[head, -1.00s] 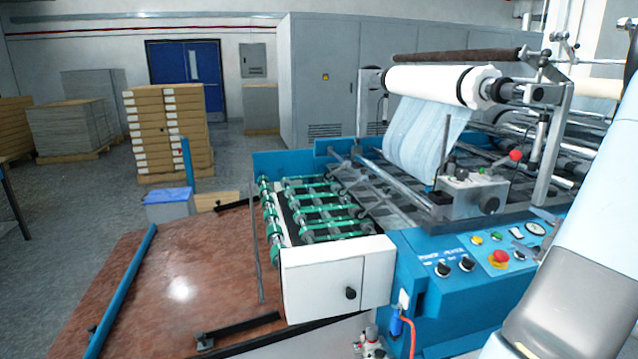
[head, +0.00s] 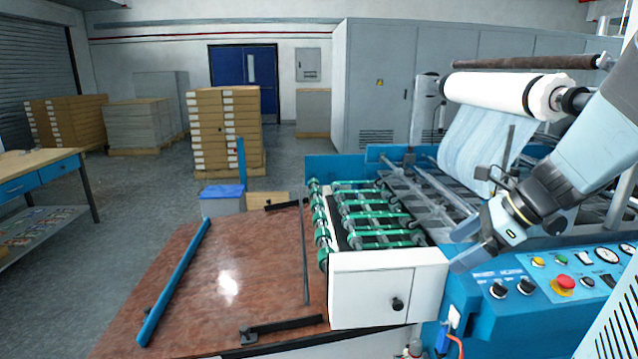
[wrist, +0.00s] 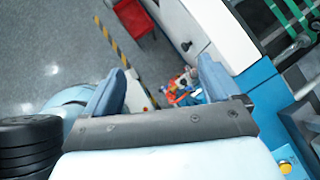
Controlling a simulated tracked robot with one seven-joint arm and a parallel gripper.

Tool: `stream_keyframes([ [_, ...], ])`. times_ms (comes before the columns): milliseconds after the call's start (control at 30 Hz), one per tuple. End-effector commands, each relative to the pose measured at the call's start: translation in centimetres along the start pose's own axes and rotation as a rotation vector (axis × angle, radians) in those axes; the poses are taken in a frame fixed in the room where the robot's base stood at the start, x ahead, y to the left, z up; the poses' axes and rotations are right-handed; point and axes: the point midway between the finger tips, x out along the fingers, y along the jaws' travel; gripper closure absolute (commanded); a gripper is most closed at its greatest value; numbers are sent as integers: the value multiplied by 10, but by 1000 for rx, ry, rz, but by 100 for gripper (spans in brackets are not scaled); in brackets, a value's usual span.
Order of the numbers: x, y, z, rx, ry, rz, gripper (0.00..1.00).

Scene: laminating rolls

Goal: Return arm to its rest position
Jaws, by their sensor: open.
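My arm reaches in from the right edge in the head view. My gripper (head: 462,248) hangs at its end, in front of the laminating machine's blue control panel (head: 520,296) and close to the right of the white box unit (head: 372,290). In the wrist view my gripper (wrist: 158,85) shows two blue-grey fingers spread wide apart with nothing between them. Beyond them lie the grey floor (wrist: 60,40) and some red and blue fittings (wrist: 180,88) low on the machine.
A white film roll (head: 490,92) sits above the machine. Green rollers (head: 365,215) lie beside a reddish-brown table (head: 220,290) with a blue bar (head: 175,280). Stacked boards (head: 222,130) stand behind. A yellow-black floor stripe (wrist: 112,40) and red object (wrist: 133,20) show in the wrist view.

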Motion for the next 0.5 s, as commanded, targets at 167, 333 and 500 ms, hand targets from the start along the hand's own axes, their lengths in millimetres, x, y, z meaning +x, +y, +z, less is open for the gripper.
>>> stream_keyframes([
  [167,-2,37,17,-517,177,50,10],
  [333,-13,64,24,-1011,337,106,10],
  [500,-29,82,32,-1489,492,167,10],
])
